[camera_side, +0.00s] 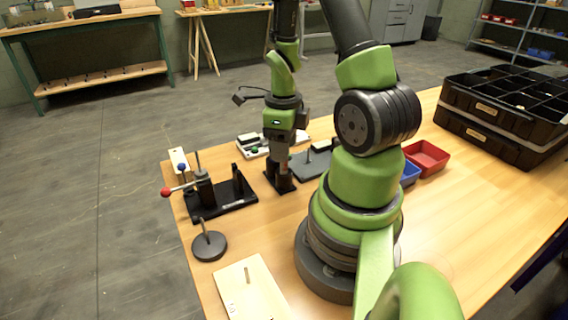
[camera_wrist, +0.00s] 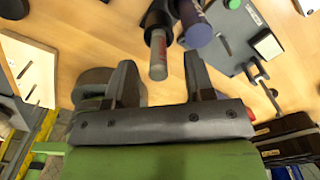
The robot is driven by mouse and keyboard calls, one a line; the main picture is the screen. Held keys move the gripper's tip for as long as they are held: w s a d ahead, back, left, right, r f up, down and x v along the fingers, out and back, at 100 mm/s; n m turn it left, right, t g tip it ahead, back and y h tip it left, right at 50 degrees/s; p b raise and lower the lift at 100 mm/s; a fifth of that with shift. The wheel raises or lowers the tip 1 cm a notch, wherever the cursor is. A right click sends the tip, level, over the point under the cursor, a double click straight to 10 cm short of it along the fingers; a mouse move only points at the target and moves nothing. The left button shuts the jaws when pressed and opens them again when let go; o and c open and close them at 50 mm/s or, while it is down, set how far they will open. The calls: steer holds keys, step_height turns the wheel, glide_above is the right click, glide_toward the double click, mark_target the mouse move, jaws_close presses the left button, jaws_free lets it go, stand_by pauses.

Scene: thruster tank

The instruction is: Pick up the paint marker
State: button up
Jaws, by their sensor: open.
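I cannot tell which is the paint marker. My gripper (camera_wrist: 159,62) is open. In the picture, the grey end lies between its two fingers, with space on both sides; the blue end is near the right finger. In the side view my gripper (camera_side: 279,158) points down over a small black holder (camera_side: 281,182). The gripper hides most of what stands there.
Left of the gripper stand a black fixture (camera_side: 228,195) with a red-knobbed lever and a round dark base with a rod (camera_side: 209,246). A pale board (camera_side: 250,290) lies in front. A red bin (camera_side: 427,157), a blue bin (camera_side: 410,173) and black organiser cases (camera_side: 490,135) are right.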

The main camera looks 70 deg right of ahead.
mark_target(284, 167)
steer(key=shift+s+a+f, duration=0.15)
steer(key=shift+f, duration=1.75)
jaws_close()
